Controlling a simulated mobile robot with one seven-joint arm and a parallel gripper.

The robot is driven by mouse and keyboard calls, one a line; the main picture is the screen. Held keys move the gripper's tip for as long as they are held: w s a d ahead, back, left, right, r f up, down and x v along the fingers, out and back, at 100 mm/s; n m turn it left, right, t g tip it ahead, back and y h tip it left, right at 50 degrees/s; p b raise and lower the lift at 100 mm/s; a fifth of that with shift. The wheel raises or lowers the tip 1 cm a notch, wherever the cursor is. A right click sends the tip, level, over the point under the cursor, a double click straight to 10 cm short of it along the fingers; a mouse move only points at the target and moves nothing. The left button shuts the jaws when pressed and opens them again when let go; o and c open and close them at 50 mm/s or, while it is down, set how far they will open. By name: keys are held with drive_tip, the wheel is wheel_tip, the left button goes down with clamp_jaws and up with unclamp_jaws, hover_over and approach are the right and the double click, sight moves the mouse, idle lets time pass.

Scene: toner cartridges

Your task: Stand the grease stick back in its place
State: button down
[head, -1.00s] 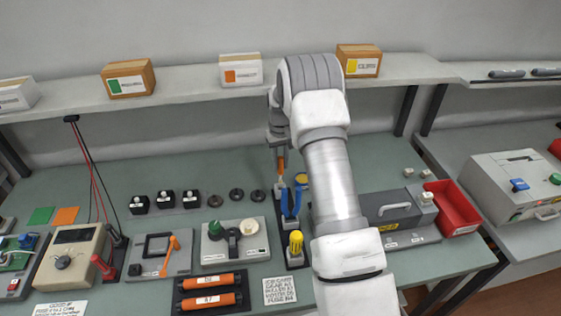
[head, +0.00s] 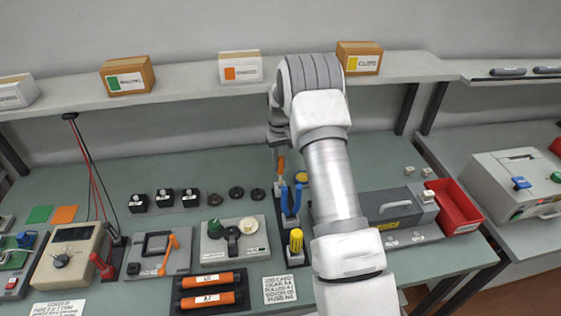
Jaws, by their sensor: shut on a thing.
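The grease stick (head: 281,164) shows as a narrow orange piece with a greyish lower part. It is upright under my gripper (head: 278,150), which is shut on it. It is at the back end of a dark tool rack (head: 300,258), behind the blue-handled pliers (head: 291,203). I cannot tell whether its lower end is inside a slot or just above it. My arm comes in from the front right and covers part of the rack's right side.
A yellow-handled tool (head: 296,241) stands in the rack's front. A yellow round item (head: 301,178) is close right of the stick. Dark discs (head: 258,195) lie to the left. A grey machine (head: 398,208) and red bin (head: 453,205) are right of my arm. A shelf (head: 190,95) runs behind.

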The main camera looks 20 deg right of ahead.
sight(280, 173)
drive_tip(key=shift+f+b, duration=1.3)
drive_tip(key=shift+f, duration=0.5)
drive_tip(key=shift+f+b, duration=0.75)
drive_tip(key=shift+f, duration=0.15)
idle(0.6)
drive_tip(key=c, duration=0.6)
unclamp_jaws()
drive_tip(key=shift+r, duration=0.15)
wheel_tip(280, 173, up, 17)
drive_tip(key=shift+r+b, duration=0.15)
drive_tip(key=shift+b, duration=0.15)
